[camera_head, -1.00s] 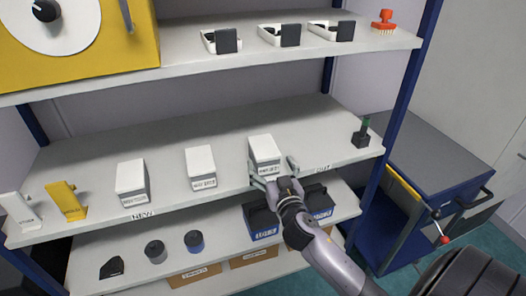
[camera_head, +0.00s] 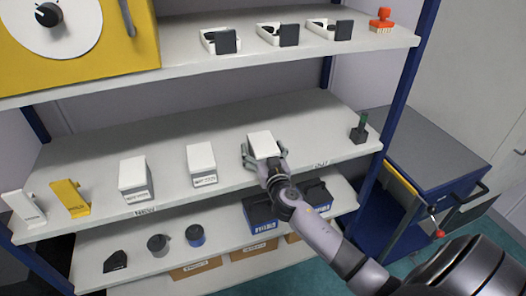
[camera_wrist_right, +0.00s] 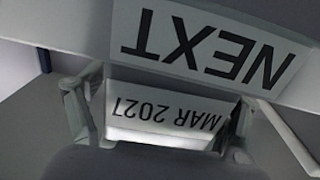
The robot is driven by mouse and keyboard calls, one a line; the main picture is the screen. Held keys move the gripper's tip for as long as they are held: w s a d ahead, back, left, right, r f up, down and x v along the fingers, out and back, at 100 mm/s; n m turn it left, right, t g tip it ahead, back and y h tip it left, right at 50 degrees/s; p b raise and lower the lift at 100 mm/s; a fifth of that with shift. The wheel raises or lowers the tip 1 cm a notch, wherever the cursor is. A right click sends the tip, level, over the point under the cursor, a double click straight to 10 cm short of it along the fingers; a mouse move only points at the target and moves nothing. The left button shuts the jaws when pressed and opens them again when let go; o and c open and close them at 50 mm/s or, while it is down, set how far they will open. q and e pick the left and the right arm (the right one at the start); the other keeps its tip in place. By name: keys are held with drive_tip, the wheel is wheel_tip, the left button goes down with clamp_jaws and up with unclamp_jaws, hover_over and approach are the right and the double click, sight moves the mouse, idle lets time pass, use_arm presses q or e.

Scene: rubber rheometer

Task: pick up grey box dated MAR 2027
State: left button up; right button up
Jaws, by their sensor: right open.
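The grey box dated MAR 2027 (camera_head: 263,143) stands on the middle shelf, the rightmost of three similar pale-topped boxes. Its date label reads MAR 2027, upside down, in the right wrist view (camera_wrist_right: 172,116). My right gripper (camera_head: 265,153) is open, with one finger on each side of this box at its front part. In the right wrist view the fingers (camera_wrist_right: 165,125) flank the box, and gaps seem to show beside it. The box's lower front is hidden by the gripper in the head view. My left gripper is not in view.
Two similar boxes (camera_head: 201,163) (camera_head: 134,177) stand to the left on the same shelf. A NEXT label (camera_wrist_right: 205,48) is on the shelf edge. A green-handled stamp (camera_head: 359,130) stands at the right.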

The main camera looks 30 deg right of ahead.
drive_tip(key=shift+r, duration=0.1)
drive_tip(key=c, duration=1.6)
drive_tip(key=shift+o, duration=0.2)
